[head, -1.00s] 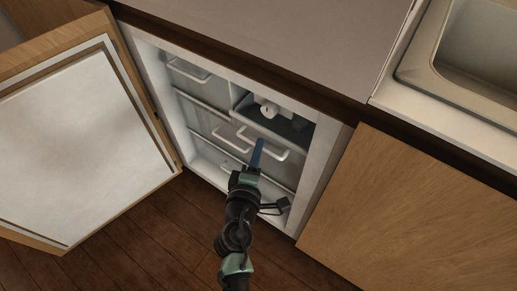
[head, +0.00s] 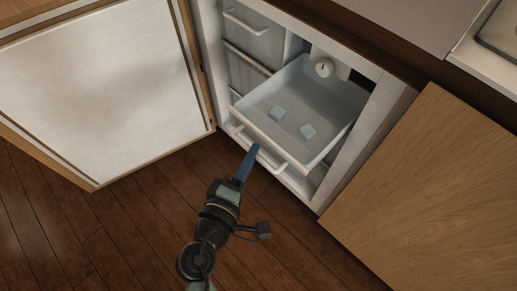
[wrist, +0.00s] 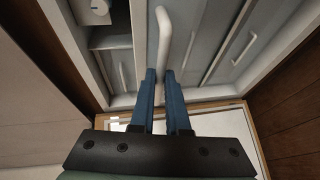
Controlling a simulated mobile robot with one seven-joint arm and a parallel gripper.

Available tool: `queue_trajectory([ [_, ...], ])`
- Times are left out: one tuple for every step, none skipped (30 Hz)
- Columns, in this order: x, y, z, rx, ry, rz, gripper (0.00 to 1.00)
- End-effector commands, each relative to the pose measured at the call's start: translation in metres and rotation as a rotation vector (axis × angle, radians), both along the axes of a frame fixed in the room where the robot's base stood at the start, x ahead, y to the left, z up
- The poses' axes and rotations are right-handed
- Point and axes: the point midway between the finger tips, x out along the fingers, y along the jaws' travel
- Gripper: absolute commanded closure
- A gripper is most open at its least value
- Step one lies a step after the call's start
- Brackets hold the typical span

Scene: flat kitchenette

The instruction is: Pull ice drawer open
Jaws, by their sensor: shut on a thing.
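The ice drawer (head: 262,127) is a pale tray-like drawer, pulled well out of the open fridge-freezer cabinet in the head view.
The cabinet door (head: 95,90) stands wide open on the left. Other closed drawers with white handles (head: 245,22) are beside the ice drawer. A round white knob (head: 324,68) sits above it. A wooden cupboard front (head: 430,190) is on the right. The wood floor (head: 130,220) in front is clear.

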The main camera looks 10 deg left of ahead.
Motion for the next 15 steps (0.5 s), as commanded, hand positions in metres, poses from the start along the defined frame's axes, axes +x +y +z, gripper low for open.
queue_trajectory([
  [-0.0009,0.0003,0.0000,0.000,0.000,-0.001,1.00],
  [-0.0009,0.0004,0.0000,0.000,0.000,-0.001,1.00],
  [-0.0010,0.0005,0.0001,0.000,0.000,-0.001,1.00],
  [-0.0010,0.0004,0.0002,0.000,0.000,-0.001,1.00],
  [-0.0009,0.0004,0.0002,0.000,0.000,-0.001,1.00],
  [-0.0009,0.0004,0.0002,0.000,0.000,-0.001,1.00],
  [-0.0008,0.0004,0.0003,0.000,0.000,-0.001,1.00],
  [-0.0008,0.0004,0.0003,0.000,0.000,-0.001,1.00],
  [-0.0007,0.0003,0.0002,0.000,0.000,-0.001,1.00],
  [-0.0007,0.0004,0.0003,0.000,0.000,-0.001,1.00],
  [-0.0007,0.0004,0.0003,0.000,0.000,-0.001,0.83],
  [-0.0006,0.0003,0.0002,0.000,0.000,-0.001,0.76],
  [-0.0006,0.0003,0.0002,0.000,0.000,-0.001,0.71],
  [-0.0006,0.0003,0.0002,0.000,0.000,-0.001,0.65],
  [-0.0005,0.0002,0.0002,0.000,0.000,-0.001,0.58],
])
